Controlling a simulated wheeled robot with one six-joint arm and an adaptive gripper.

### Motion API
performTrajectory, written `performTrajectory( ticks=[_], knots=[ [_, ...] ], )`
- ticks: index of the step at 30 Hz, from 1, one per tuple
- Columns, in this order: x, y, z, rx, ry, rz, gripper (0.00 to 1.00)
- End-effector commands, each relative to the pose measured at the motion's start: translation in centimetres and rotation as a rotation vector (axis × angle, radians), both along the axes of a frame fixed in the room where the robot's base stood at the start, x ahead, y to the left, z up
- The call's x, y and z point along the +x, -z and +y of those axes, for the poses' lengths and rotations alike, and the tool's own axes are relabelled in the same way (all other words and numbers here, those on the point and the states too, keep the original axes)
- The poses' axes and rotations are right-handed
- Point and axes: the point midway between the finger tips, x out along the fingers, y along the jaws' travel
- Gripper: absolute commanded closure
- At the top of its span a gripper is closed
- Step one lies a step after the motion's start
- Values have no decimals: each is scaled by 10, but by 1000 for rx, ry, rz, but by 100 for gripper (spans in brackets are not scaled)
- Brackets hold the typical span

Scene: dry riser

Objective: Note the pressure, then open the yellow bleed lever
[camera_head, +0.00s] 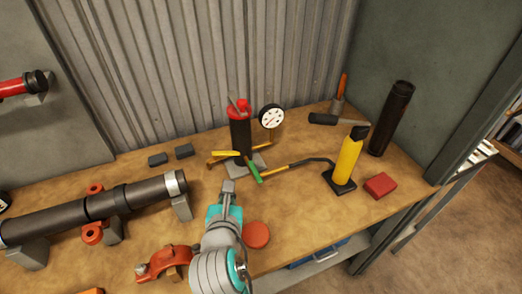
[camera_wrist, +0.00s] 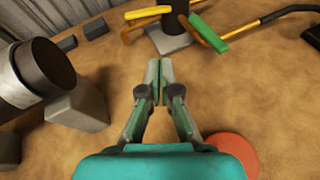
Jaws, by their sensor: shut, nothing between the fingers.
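The black upright riser (camera_head: 240,136) with a red top stands on a grey base plate at the back middle of the bench. A round white gauge (camera_head: 271,117) is beside it on the right; its reading is too small to tell. The yellow lever (camera_head: 225,153) sticks out to the left low on the riser, and it also shows at the top of the wrist view (camera_wrist: 154,13). A green lever (camera_head: 254,170) points toward me at the right; it shows in the wrist view too (camera_wrist: 208,34). My gripper (camera_wrist: 159,70) is shut and empty, in front of the riser and apart from both levers.
A dark horizontal pipe (camera_head: 140,194) on blocks lies at the left. A yellow bottle (camera_head: 347,160), a red block (camera_head: 380,185) and a dark cylinder (camera_head: 391,118) stand at the right. An orange-black bar (camera_head: 290,167) lies right of the riser. A red disc (camera_head: 256,234) is beside my gripper.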

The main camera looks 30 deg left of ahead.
Motion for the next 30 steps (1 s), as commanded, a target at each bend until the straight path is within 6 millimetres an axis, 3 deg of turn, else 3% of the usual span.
performTrajectory(
  ticks=[3, 8, 24, 30],
  knots=[
    [-21, -4, 2, -65, -50, -85, 100],
    [-20, -4, 5, -90, -61, -114, 100],
    [58, 24, 47, -88, -59, -108, 100],
    [82, 24, 61, -86, -59, -109, 100]
  ],
)
